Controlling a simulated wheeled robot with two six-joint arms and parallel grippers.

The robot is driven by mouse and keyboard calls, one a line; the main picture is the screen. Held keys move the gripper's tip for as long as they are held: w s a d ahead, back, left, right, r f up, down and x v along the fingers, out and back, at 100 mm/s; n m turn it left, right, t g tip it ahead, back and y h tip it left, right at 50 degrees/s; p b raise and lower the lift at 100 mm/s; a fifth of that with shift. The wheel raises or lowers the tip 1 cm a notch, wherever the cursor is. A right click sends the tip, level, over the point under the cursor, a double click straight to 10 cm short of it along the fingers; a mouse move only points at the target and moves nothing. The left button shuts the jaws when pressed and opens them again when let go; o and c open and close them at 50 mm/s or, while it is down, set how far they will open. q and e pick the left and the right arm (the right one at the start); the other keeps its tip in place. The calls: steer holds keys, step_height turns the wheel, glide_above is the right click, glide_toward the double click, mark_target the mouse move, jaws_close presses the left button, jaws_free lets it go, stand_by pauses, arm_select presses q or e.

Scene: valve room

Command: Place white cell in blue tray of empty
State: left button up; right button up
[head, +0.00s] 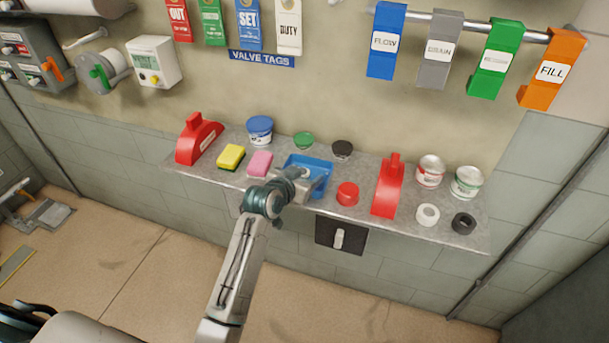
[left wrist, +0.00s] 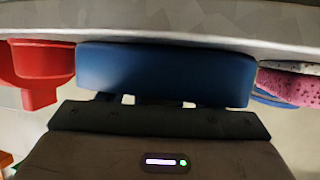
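The blue tray (head: 322,164) sits in the middle of the grey shelf. My left gripper (head: 304,174) is at the tray's near left side and covers part of it. The left wrist view, which looks upside down, has a blue wall (left wrist: 165,72), apparently the tray's, right in front of the gripper (left wrist: 155,100). The fingertips are hidden, so I cannot tell whether it is open, shut or holding the tray. No white cell can be made out; a white ring (head: 428,214) lies at the shelf's right front. My right gripper is not in view.
Left of the tray are a pink sponge (head: 260,163), a yellow sponge (head: 230,156) and a blue-lidded tub (head: 260,130). Right of it are a red lid (head: 347,193), a red holder (head: 388,188) and cans (head: 467,183). Coloured tags (head: 386,40) hang above.

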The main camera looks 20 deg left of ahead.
arm_select(q)
steer(key=shift+r, duration=0.2)
steer(key=shift+s, duration=0.3)
steer(key=b+v, duration=0.2)
steer(key=v, duration=0.9)
steer(key=shift+r+b, duration=0.15)
steer(key=shift+b, duration=0.2)
steer(key=shift+s+a, duration=0.1)
steer(key=shift+s, duration=0.05)
stand_by(0.5)
